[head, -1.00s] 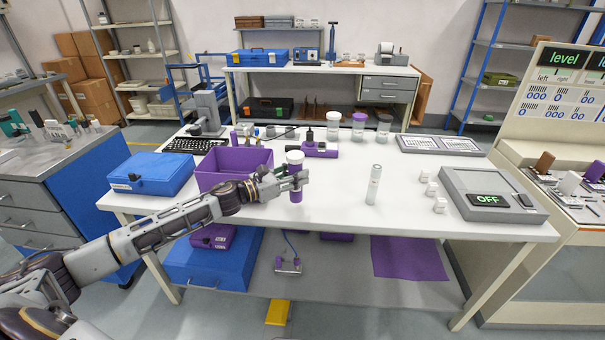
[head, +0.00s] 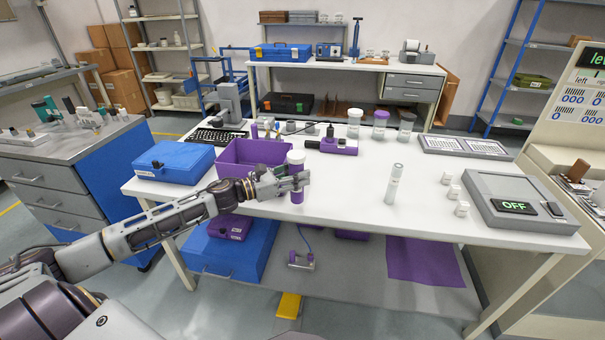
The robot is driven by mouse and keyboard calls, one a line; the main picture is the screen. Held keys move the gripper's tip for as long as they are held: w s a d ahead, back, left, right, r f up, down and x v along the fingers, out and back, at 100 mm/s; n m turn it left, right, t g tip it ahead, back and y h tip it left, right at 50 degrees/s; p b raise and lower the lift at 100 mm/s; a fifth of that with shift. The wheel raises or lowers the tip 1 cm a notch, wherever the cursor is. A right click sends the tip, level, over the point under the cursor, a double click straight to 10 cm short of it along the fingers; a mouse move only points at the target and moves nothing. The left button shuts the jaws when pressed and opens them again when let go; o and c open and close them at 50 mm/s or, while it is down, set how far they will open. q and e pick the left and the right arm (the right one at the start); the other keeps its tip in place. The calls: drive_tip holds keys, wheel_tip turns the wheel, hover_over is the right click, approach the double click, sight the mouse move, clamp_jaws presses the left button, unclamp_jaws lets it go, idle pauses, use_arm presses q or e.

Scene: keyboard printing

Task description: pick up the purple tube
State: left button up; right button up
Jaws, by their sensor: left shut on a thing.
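My left gripper (head: 298,180) is shut on the purple tube (head: 297,196), which has a white cap and stands upright in the jaws. The cap shows above the fingers and the purple lower part shows below them. The tube is near the front of the white table (head: 345,205); I cannot tell whether it touches the table top. My right gripper is not in view.
A purple bin (head: 232,171) and a blue case (head: 173,160) stand left of the tube. A white tube (head: 393,184) stands upright to the right, with small white blocks and a grey OFF device (head: 525,222) beyond. The table between the tubes is clear.

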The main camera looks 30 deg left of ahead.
use_arm(q)
drive_tip(key=shift+s+a, duration=0.2)
drive_tip(key=shift+s, duration=0.15)
drive_tip(key=shift+s+a, duration=0.2)
drive_tip(key=shift+s, duration=0.05)
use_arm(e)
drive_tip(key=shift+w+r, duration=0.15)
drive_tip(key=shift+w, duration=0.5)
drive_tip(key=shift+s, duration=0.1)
